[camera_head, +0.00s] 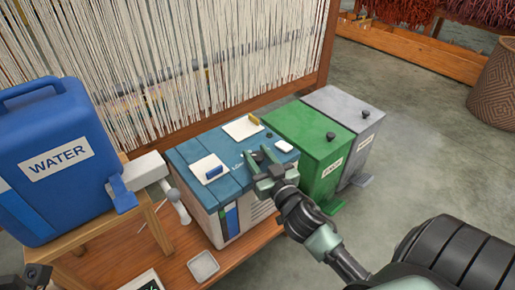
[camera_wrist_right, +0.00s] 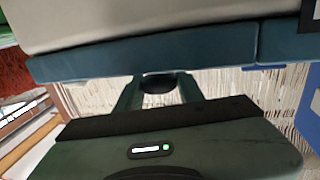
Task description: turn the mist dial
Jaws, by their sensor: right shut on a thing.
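The mist dial is a small dark round knob (camera_wrist_right: 158,84) on the blue top of a white-and-blue machine (camera_head: 207,152). In the right wrist view the knob sits between the two green fingers of my right gripper (camera_wrist_right: 160,92). In the head view my right gripper (camera_head: 264,168) reaches onto the near right part of the machine's top and is shut on the dial, mostly hiding it. Any mark on the dial is hidden or too small to read.
A blue water container (camera_head: 55,160) stands on a wooden stand at left, its tap near the machine. A green bin (camera_head: 308,150) and a grey bin (camera_head: 345,115) stand close on the right. A threaded loom (camera_head: 190,60) rises behind. Open floor lies right.

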